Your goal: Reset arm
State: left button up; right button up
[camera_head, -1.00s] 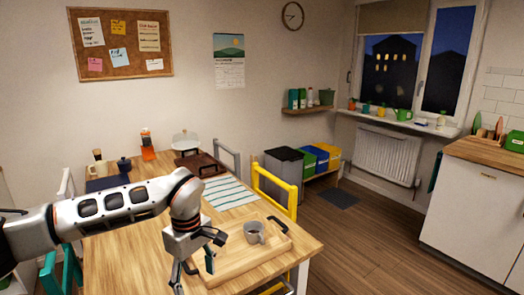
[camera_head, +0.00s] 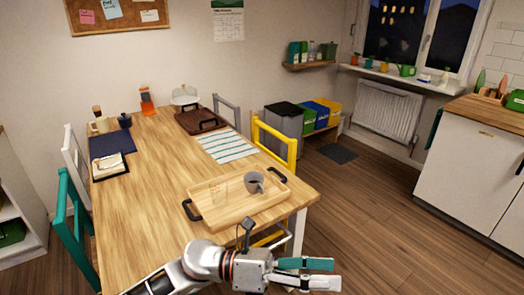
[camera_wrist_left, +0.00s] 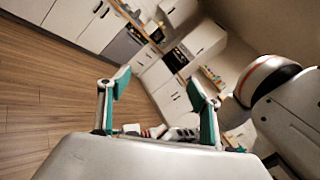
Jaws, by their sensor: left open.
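My left gripper (camera_head: 335,273) is open and empty. It is low in the head view, past the near corner of the table and apart from the tray. Its two teal-padded fingers also show spread in the left wrist view (camera_wrist_left: 158,80), with nothing between them. A grey mug (camera_head: 254,187) with dark contents stands upright on the wooden tray (camera_head: 240,209), near its right end. A clear glass (camera_head: 222,190) seems to stand left of the mug, faint against the wood. My right gripper is not seen.
The wooden table (camera_head: 150,221) is largely bare at its left and front. A yellow chair (camera_head: 275,145) stands at its right side and a teal chair (camera_head: 72,225) at its left. Open floor (camera_head: 390,210) lies right, before a white cabinet (camera_head: 470,165).

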pick_arm(q)
jog(key=w+a+f+n+t+y, duration=0.45)
jog(key=a+n+t, duration=0.4)
jog(key=n, duration=0.65)
jog(key=w+a+f+n+t+y, duration=0.3)
jog(key=w+a+f+n+t, duration=0.3)
jog(key=n+t, duration=0.65)
jog(key=s+a+f+n+g+y, duration=0.3)
jog(key=s+a+f+n, duration=0.4)
jog(key=f, duration=0.4)
jog(key=s+a+f+n+g+y, duration=0.4)
jog(key=s+a+f+n+y, duration=0.1)
jog(key=s+a+f+n, duration=0.3)
notch_tip(320, 180, down, 3)
jog(key=a+n, duration=0.1)
jog(key=a, duration=0.1)
jog(key=shift+s+a+g, duration=0.3)
jog(key=shift+r, duration=0.15)
